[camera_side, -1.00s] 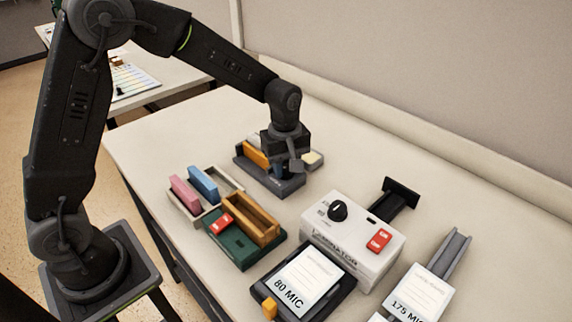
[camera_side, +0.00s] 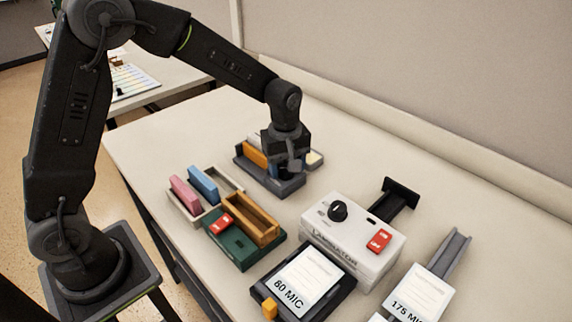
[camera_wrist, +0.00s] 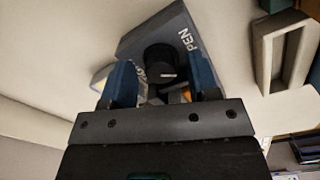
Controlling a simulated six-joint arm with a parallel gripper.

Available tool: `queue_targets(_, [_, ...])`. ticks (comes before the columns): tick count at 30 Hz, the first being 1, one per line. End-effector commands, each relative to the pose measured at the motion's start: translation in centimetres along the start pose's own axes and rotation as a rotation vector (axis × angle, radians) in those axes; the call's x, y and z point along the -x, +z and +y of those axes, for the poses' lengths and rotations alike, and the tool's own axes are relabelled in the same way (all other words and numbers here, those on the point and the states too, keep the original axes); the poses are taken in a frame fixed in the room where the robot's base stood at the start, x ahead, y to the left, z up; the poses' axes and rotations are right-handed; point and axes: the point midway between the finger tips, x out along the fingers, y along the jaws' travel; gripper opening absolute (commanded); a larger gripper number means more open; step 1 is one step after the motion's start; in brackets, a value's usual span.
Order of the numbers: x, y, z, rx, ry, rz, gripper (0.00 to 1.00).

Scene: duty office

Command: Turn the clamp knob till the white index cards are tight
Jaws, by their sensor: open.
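The clamp is a dark grey base (camera_side: 262,182) with an orange block (camera_side: 255,156) on it, at the back of the table in the side view. Its black round knob (camera_wrist: 160,62) shows in the wrist view, on the grey base (camera_wrist: 178,22) lettered "PEN". My gripper (camera_wrist: 163,82) is open, its two dark blue fingers on either side of the knob; I cannot tell whether they touch it. In the side view my gripper (camera_side: 290,168) points down over the clamp and hides the knob. The white index cards are mostly hidden; I cannot tell how tightly they sit.
A beige tray (camera_side: 181,207) with pink and blue blocks stands left of the clamp. In front are a green base (camera_side: 232,250) with a wooden box and a white laminator (camera_side: 345,250). Card holders lie at the front right.

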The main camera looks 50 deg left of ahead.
Motion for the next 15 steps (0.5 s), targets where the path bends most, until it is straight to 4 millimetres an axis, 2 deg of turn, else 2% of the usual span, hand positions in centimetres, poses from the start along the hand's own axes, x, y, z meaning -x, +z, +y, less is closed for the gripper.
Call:
queue_targets(9, [-0.13, -0.02, -0.17, 0.02, -0.007, 0.0, 0.57])
queue_targets(15, [-0.12, 0.0, -0.12, 0.166, -0.005, 0.003, 0.57])
